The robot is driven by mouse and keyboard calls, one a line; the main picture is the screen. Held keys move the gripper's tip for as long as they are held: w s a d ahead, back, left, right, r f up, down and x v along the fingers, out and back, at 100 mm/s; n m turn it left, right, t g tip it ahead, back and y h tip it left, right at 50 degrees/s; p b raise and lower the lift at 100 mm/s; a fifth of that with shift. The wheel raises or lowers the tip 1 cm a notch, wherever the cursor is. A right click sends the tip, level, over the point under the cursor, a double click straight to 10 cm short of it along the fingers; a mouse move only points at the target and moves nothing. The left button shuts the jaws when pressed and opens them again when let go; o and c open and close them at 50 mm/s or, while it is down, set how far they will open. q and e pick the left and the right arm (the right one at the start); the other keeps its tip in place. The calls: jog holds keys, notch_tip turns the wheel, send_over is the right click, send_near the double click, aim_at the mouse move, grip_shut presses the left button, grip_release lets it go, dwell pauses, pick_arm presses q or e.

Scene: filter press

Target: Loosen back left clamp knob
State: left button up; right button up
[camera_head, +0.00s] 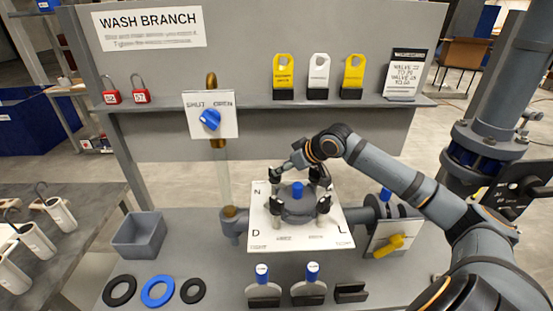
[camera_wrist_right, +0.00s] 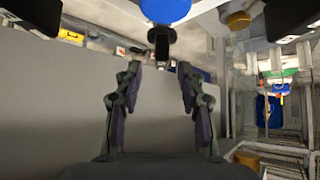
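The round grey filter housing (camera_head: 298,205) stands on a white lettered plate (camera_head: 262,238), with a blue knob (camera_head: 298,189) on its lid. Dark clamp knobs stand around the lid; the back left one (camera_head: 275,173) is at the housing's far left. My right gripper (camera_head: 286,166) reaches in from the right, close beside that knob. In the wrist view its two fingers (camera_wrist_right: 160,72) are apart with nothing between the tips. A black knob-like part (camera_wrist_right: 161,42) and a blue disc (camera_wrist_right: 166,8) lie just beyond them. Contact cannot be told. My left gripper is out of view.
A blue valve handle (camera_head: 210,119) is on the panel at left, above a clear pipe. A grey bin (camera_head: 139,235), several rings and two blue-topped stands (camera_head: 312,285) are on the bench. A yellow handle (camera_head: 388,246) stands right of the plate. A shelf of tags (camera_head: 318,76) runs behind.

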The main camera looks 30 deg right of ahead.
aim_at(277, 178)
jog(key=shift+p+x, duration=0.45)
jog(key=shift+x, duration=1.95)
jog(key=shift+s, duration=0.15)
grip_shut()
